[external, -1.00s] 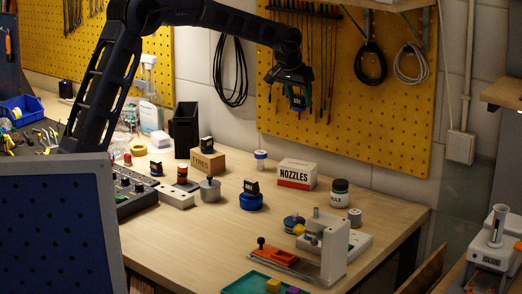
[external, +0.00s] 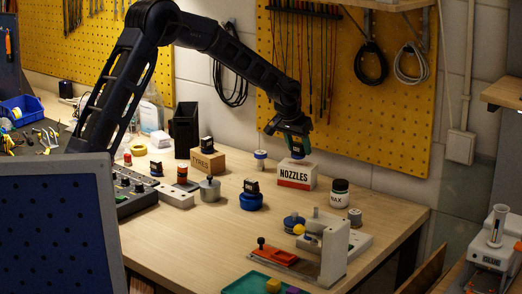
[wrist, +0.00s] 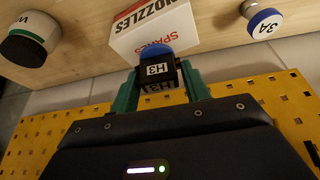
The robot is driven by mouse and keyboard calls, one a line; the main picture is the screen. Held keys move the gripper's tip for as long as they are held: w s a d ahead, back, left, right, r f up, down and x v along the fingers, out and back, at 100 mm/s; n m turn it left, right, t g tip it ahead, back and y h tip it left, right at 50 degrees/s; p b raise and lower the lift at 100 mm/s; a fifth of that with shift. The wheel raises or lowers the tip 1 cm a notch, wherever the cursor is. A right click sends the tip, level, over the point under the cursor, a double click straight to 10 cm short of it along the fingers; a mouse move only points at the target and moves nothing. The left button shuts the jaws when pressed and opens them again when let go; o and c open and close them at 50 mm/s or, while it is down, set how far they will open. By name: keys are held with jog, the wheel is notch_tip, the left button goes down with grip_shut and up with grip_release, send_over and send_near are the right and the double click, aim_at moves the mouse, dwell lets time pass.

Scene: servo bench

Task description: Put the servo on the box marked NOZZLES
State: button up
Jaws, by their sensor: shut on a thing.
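The servo, a small black block labelled H3 with a blue end, is in my gripper in the wrist view (wrist: 158,72). My gripper (external: 294,138) is shut on it, with a green finger on either side. In the external view the servo's blue end (external: 297,156) shows below the fingers, by the top of the NOZZLES box. The white and red NOZZLES box (external: 296,176) stands on the bench; it also shows in the wrist view (wrist: 150,28). I cannot tell whether the servo touches the box.
A MAX jar (external: 339,193) stands right of the box and a blue-topped white cylinder (external: 260,160) left of it. The TYRES box (external: 208,162) bears a black block. Another black block sits on a blue round base (external: 251,201). The yellow pegboard (external: 400,120) rises behind.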

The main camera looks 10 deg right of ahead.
jog(key=shift+f, duration=0.9)
jog(key=shift+f, duration=0.15)
jog(key=o, duration=1)
